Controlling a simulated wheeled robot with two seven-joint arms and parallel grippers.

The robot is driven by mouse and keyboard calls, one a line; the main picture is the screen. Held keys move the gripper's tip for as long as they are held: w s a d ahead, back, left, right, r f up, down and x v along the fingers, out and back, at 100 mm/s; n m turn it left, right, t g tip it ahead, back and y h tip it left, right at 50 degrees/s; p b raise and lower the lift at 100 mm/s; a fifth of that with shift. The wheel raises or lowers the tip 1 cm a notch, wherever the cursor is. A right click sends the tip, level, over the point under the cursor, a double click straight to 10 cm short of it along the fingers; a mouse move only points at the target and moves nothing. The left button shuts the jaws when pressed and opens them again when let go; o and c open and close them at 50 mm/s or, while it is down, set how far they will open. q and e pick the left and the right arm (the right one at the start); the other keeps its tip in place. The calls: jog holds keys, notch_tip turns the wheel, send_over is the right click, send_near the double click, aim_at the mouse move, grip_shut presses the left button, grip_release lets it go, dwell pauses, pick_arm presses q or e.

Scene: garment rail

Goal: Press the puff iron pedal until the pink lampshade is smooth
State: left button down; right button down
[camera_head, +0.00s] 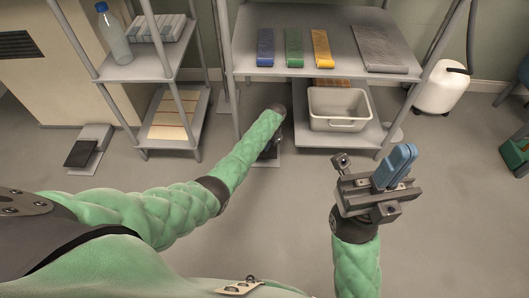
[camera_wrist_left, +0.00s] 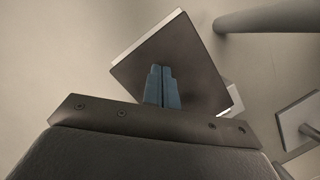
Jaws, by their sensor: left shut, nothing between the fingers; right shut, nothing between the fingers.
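My left gripper's shut blue fingers (camera_wrist_left: 162,88) show in the left wrist view, in front of a dark, flat pedal plate (camera_wrist_left: 190,62) with a pale edge. I cannot tell whether the fingertips touch the plate. In the head view my left arm reaches to the floor by the shelf and mostly hides this gripper and the plate; a bit of grey base (camera_head: 268,162) shows. Another dark pedal (camera_head: 82,153) on a pale base lies on the floor at left. My right gripper (camera_head: 400,155) is shut and empty, raised over the floor at right. No pink lampshade is in view.
A shelf unit (camera_head: 300,72) holds blue, green and yellow folded strips and a grey ribbed piece. A grey bin (camera_head: 340,123) sits below. A narrower shelf (camera_head: 135,72) carries a bottle (camera_head: 113,38). A white canister (camera_head: 440,90) stands right. The floor in front is mostly clear.

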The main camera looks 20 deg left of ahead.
aim_at(272, 147)
pick_arm(q)
jog(key=shift+f+b, duration=0.85)
jog(key=shift+f, duration=1)
jog(key=shift+r, duration=0.2)
jog(key=shift+w+d, duration=0.1)
jog(key=shift+d, duration=0.05)
jog(key=shift+w+d+r, duration=0.25)
jog(key=shift+w+d, duration=0.1)
jog(key=shift+w, duration=0.2)
jog(key=shift+w+d+r, duration=0.2)
jog(key=shift+w+d, duration=0.1)
jog(key=shift+w, duration=0.25)
jog(key=shift+w+d, duration=0.1)
